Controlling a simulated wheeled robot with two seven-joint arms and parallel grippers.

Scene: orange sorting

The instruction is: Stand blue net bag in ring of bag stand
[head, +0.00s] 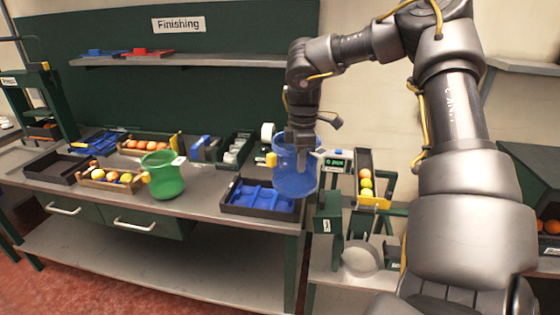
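The blue net bag (297,178) is upright, with its open mouth up, at the right end of the workbench. It overlaps the right edge of a dark tray in the picture. My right gripper (301,142) points down at the bag's mouth and appears shut on its rim; the fingertips are small and partly hidden. I cannot tell clearly whether the bag's bottom touches anything. A green net bag (165,178) stands upright on the bench further left. I cannot make out the ring of the bag stand near the blue bag. My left gripper is not in view.
The dark tray (232,208) holds blue pieces. Crates of oranges (93,185) and an empty dark tray (45,168) lie at the left. A small scale display (335,162) and a sloped fruit chute (380,204) stand right of the bag. A shelf (215,61) runs above.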

